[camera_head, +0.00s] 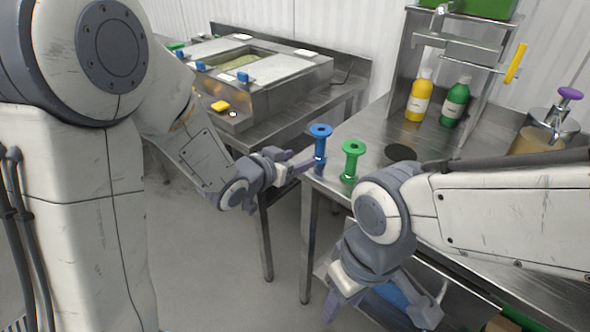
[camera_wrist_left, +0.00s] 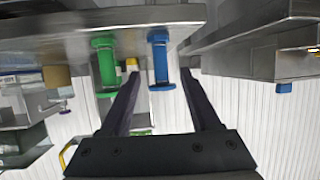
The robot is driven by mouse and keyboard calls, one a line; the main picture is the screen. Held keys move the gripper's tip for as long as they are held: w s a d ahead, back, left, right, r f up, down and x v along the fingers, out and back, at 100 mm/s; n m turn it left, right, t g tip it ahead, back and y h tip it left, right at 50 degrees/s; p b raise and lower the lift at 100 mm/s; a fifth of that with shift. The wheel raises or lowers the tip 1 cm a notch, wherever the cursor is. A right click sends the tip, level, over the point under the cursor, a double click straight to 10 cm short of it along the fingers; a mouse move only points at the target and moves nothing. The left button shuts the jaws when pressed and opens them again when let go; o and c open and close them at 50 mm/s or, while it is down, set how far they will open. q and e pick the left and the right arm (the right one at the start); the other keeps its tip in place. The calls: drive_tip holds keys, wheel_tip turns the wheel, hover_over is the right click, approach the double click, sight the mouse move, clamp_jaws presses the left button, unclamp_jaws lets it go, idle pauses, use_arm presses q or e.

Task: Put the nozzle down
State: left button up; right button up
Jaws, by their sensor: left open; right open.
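A blue nozzle (camera_head: 320,148), spool-shaped with a wide flange, stands upright near the left corner of the steel table. A green nozzle (camera_head: 350,160) stands upright beside it to the right. My left gripper (camera_head: 303,163) is open at the table's edge, close to the blue nozzle. In the left wrist view, which is upside down, the blue nozzle (camera_wrist_left: 160,62) lies between the two open fingers (camera_wrist_left: 160,76), with gaps to both sides. The green nozzle (camera_wrist_left: 104,62) is outside the fingers. My right gripper (camera_head: 378,308) is open and empty, pointing down in front of the table.
The steel table (camera_head: 380,128) holds a yellow bottle (camera_head: 419,96), a green bottle (camera_head: 456,103) and a purple-knobbed container (camera_head: 540,138). A dark round spot (camera_head: 400,153) lies right of the green nozzle. A counter with a rice bin (camera_head: 285,82) stands at the back left.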

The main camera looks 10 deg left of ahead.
use_arm(q)
drive_tip(key=s+f+m+g+y, duration=0.1)
drive_tip(key=s+g+y, duration=0.4)
drive_tip(key=s, duration=2.5)
drive_tip(key=f+g, duration=0.1)
drive_tip(key=g, duration=0.6)
drive_tip(key=shift+s+d+f+m, duration=0.15)
drive_tip(key=shift+d+f+m, duration=0.05)
drive_tip(key=shift+d+m, duration=0.2)
